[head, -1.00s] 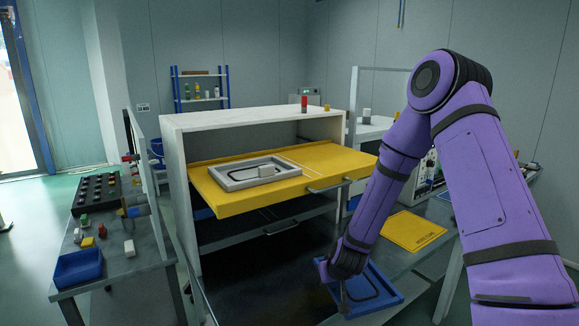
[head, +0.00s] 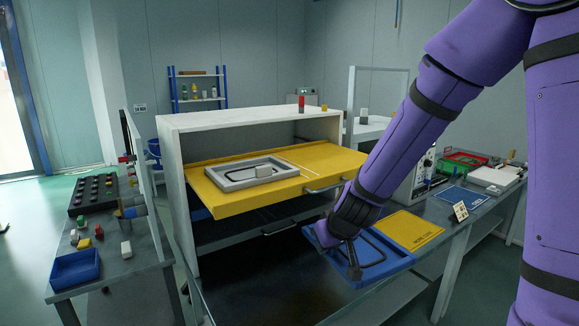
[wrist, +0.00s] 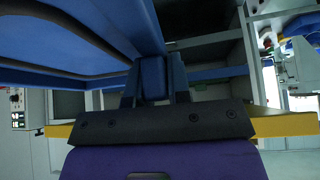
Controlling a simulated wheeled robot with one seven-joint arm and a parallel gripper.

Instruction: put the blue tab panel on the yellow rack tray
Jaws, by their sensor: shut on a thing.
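The blue tab panel (head: 392,259) is a framed blue plate with a dark loop on its face. My gripper (head: 352,268) is shut on its tab at the near left side. In the wrist view the blue tab (wrist: 152,78) sits between the two dark fingers, and the panel (wrist: 60,35) extends to the upper left. The panel is held in the air, tilted, right of and lower than the yellow rack tray (head: 216,194) in the head view. The tray is pulled out of the white cabinet. My wrist hides part of the panel.
A grey framed panel (head: 222,184) lies on the tray's left part; its right part is bare. A bar handle (head: 322,186) juts from the tray's front. The white cabinet (head: 250,118) covers the tray's back. A yellow mat (head: 412,229) lies on the right bench.

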